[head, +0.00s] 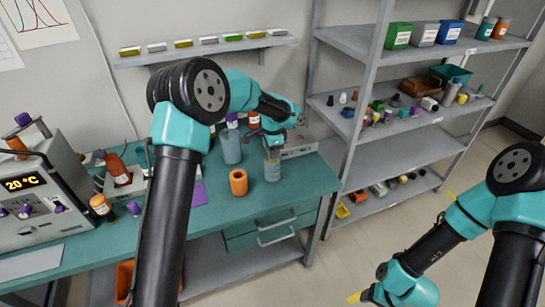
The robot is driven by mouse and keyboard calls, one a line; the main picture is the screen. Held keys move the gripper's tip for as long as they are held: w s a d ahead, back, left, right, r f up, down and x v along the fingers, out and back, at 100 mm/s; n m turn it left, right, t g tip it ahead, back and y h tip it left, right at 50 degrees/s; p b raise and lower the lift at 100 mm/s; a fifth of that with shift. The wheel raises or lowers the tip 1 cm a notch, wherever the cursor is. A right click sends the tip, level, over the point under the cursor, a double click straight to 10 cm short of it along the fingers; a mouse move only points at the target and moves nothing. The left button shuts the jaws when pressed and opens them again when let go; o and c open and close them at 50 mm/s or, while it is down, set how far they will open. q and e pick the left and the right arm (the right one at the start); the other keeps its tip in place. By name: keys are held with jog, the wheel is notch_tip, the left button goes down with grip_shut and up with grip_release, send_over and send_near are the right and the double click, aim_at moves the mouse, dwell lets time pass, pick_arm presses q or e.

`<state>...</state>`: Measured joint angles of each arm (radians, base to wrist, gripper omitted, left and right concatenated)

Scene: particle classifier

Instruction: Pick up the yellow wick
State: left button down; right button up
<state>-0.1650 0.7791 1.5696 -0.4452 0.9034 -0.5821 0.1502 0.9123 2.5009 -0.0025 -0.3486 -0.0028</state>
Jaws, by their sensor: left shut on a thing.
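My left gripper (272,142) is at the right part of the teal bench, directly above a blue-grey bottle (272,172). It is shut on the yellow wick (271,156), of which only a small yellowish bit shows at the bottle's top. The fingers hide most of it, and I cannot tell if it is clear of the bottle. My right gripper (372,294) is low at the bottom edge of the head view, away from the bench. Its fingers are too hidden to tell open from shut.
An orange cylinder (238,182) stands left of the bottle, and a taller blue-grey bottle (231,147) behind it. A heater box with a display (35,190) is at the left. Metal shelves (395,145) with small parts stand at the right. The bench front right has some free room.

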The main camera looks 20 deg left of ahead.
pick_arm(q)
notch_tip(320, 180, up, 18)
dwell(0.5)
dwell(0.4)
